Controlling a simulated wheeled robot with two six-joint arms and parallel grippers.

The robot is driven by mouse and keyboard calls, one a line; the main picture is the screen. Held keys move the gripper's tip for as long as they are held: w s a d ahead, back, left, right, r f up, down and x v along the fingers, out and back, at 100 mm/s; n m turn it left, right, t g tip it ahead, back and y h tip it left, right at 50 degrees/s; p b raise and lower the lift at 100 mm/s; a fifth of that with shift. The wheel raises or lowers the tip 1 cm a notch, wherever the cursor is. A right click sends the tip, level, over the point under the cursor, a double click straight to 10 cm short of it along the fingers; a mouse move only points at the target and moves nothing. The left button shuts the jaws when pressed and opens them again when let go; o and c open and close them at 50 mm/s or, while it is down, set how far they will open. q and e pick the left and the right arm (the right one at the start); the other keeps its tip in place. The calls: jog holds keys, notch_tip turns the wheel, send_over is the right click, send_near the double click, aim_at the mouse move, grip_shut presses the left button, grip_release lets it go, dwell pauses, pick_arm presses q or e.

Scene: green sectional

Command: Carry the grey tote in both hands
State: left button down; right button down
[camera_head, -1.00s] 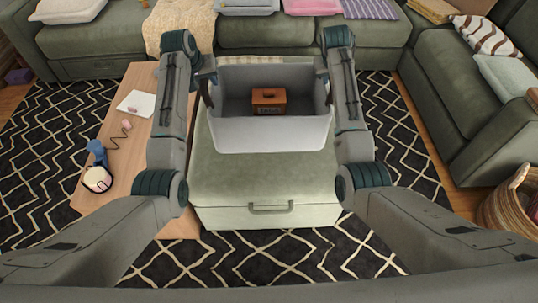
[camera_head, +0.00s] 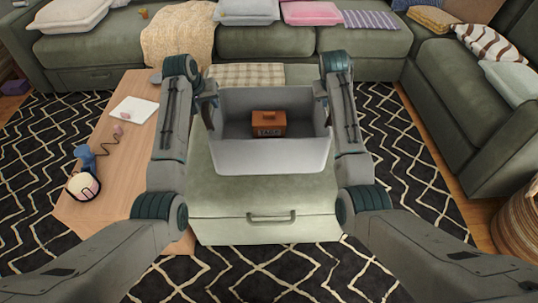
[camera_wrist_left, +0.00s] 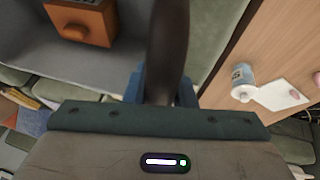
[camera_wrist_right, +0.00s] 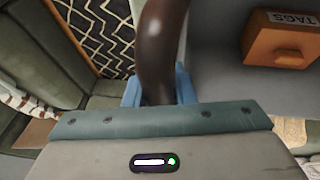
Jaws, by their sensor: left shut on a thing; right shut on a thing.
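The grey tote (camera_head: 270,155) is in the middle of the head view, between my two arms and over the green ottoman. An orange-brown box (camera_head: 268,123) sits inside it; the right wrist view shows the box's "TAGS" label (camera_wrist_right: 290,20). My left gripper (camera_head: 210,100) is shut on the tote's left side, on a dark handle (camera_wrist_left: 168,50). My right gripper (camera_head: 322,95) is shut on the matching dark handle (camera_wrist_right: 160,45) on the right side. The tote looks upright. I cannot tell whether its bottom touches the ottoman.
The green ottoman (camera_head: 265,210) is below the tote. A wooden table (camera_head: 125,165) at left holds a white pad (camera_head: 134,109), a blue item (camera_head: 86,155) and a round item (camera_head: 83,186). A green sofa (camera_head: 275,45) spans the back; a basket (camera_head: 518,222) stands at right. Patterned rug (camera_head: 410,150) is bare at right.

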pick_arm(q)
jog(key=shift+f, duration=0.15)
pick_arm(e)
jog(key=shift+f, duration=0.15)
